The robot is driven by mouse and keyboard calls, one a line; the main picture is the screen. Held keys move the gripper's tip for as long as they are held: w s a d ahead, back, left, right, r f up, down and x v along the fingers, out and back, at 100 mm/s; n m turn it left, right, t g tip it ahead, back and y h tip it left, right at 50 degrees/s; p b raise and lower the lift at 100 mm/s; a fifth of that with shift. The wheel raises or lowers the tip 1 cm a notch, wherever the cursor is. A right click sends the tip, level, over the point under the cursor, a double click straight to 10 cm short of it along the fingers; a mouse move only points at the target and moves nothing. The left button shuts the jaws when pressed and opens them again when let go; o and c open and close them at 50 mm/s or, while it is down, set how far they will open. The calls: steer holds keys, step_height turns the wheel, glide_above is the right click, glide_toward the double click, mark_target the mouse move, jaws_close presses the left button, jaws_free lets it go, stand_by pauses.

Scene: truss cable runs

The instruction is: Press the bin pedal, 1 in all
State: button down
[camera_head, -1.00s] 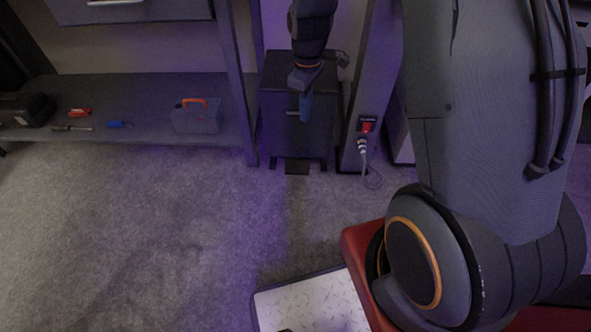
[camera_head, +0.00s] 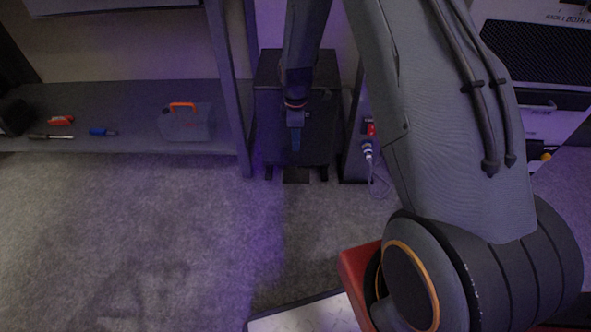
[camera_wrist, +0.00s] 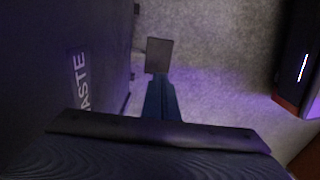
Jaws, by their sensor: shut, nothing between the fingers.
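The dark bin (camera_head: 268,125) stands on the floor between the bench leg and a grey post. Its pedal (camera_head: 297,175) is a small dark plate low at the bin's front, near the floor. In the wrist view the pedal (camera_wrist: 159,54) is a grey plate beyond my fingertips, and the bin's side (camera_wrist: 75,60) with the lettering "ASTE" is at the left. My gripper (camera_head: 295,146) is shut and empty, with blue fingers pointing down in front of the bin, above the pedal. In the wrist view its fingertips (camera_wrist: 160,78) overlap the pedal's near edge; contact cannot be told.
A bench shelf (camera_head: 100,100) on the left holds a toolbox (camera_head: 187,122) and several small tools. A red switch (camera_head: 370,129) with a plugged cable (camera_head: 376,178) is on the post at right. The carpet (camera_head: 130,230) in front is clear.

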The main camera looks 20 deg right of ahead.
mark_target(296, 178)
step_height(296, 178, down, 14)
steer(key=b, duration=0.6)
steer(key=shift+s+a+f, duration=0.1)
steer(key=shift+s+f, duration=0.25)
steer(key=shift+f, duration=0.05)
step_height(296, 178, down, 6)
steer(key=s+p, duration=0.2)
steer(key=shift+a+f, duration=0.15)
steer(key=shift+a, duration=0.2)
steer(key=shift+s, duration=0.1)
steer(key=s+a+r+p, duration=0.1)
steer(key=s+r+p, duration=0.3)
steer(key=r+p, duration=0.4)
step_height(296, 178, up, 6)
steer(key=shift+s+a+f, duration=0.15)
steer(key=shift+s+a, duration=0.05)
steer(key=shift+a, duration=0.05)
stand_by(0.6)
